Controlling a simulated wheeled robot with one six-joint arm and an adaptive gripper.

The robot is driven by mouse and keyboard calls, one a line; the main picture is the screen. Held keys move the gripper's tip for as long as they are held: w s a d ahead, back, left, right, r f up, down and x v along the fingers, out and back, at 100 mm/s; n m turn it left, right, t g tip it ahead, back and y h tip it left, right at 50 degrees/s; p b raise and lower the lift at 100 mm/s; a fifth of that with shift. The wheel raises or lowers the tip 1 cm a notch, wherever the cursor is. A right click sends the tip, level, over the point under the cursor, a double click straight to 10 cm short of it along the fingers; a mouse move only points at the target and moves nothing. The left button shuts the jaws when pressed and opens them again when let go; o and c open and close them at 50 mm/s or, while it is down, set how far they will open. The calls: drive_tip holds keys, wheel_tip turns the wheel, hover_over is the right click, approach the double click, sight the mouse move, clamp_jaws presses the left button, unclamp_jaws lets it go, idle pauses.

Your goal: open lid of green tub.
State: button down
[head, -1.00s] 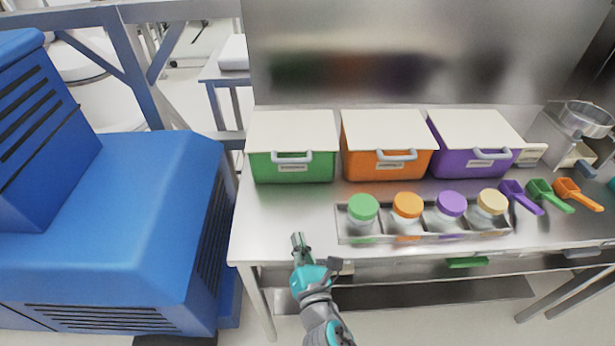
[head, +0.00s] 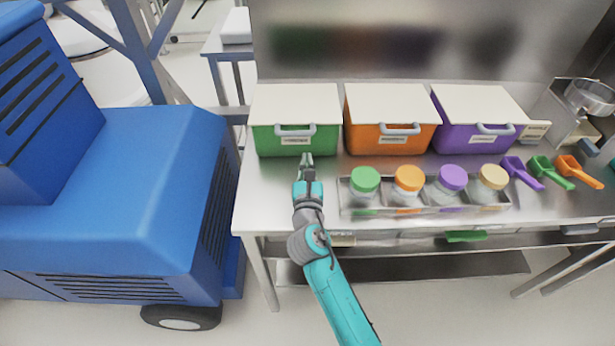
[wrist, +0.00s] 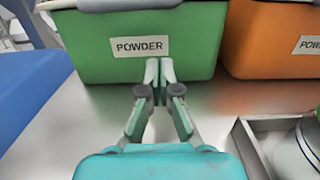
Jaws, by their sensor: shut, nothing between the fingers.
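The green tub (head: 270,138) stands at the left of a row of tubs on the steel bench. Its flat white lid (head: 295,103) is closed, with a grey handle (head: 295,131) at the front edge. My gripper (head: 306,158) is just in front of the tub, below the handle. In the wrist view my gripper (wrist: 159,66) is shut and empty, its fingertips in front of the green tub's front wall (wrist: 100,62), below the POWDER label. I cannot tell whether the tips touch the wall. The handle (wrist: 125,4) is partly cut off at the top of the wrist view.
An orange tub (head: 362,138) and a purple tub (head: 455,138) stand to the right. A metal tray (head: 425,209) with several lidded jars is right of my gripper. Colored scoops (head: 545,170) lie farther right. The bench (head: 262,195) is clear left of my gripper.

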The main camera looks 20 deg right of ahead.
drive_tip(key=shift+w+d+r, duration=0.1)
drive_tip(key=shift+w+r, duration=0.15)
drive_tip(key=shift+r, duration=0.4)
drive_tip(key=shift+w+d+r, duration=0.1)
drive_tip(key=shift+w+r, duration=0.15)
drive_tip(key=shift+r, duration=0.4)
drive_tip(key=shift+w+d+r, duration=0.1)
drive_tip(key=shift+w+r, duration=0.15)
drive_tip(key=shift+r, duration=0.4)
drive_tip(key=shift+a+r, duration=0.1)
drive_tip(key=shift+r, duration=0.05)
